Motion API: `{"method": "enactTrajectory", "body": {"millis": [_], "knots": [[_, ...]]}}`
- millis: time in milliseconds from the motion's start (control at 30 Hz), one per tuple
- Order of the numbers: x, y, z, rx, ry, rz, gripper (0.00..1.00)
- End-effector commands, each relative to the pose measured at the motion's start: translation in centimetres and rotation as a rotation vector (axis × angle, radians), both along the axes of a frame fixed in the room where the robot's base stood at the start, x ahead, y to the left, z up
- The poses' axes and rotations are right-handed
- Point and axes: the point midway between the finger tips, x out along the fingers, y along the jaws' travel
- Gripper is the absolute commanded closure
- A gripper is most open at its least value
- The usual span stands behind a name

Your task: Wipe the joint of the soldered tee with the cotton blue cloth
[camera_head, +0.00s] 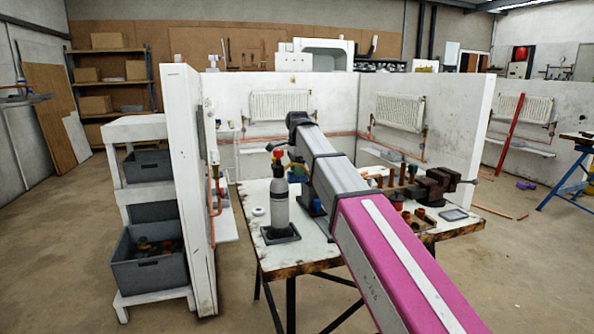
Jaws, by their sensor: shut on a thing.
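My arm reaches from the lower right over the workbench (340,256), and its far end is a dark joint above the bench's back edge. My gripper does not show; it seems hidden behind the arm. A small patch of blue and yellow (297,173) shows just left of the arm; I cannot tell if it is the cotton blue cloth. Copper pieces (391,176) stand on the bench right of the arm, beside a dark reddish vise (437,184). I cannot tell which of them is the soldered tee.
Short copper fittings (425,215) and a small grey tray (454,215) lie at the right. A white partition (189,180) stands left of the bench.

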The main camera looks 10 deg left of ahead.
Motion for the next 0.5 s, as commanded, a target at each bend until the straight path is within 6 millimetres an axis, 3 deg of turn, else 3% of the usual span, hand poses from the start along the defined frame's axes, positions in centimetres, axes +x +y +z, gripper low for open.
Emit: {"method": "enactTrajectory", "body": {"millis": [500], "knots": [[-0.59,-0.28,0.01,0.0,0.0,0.0,0.9]]}}
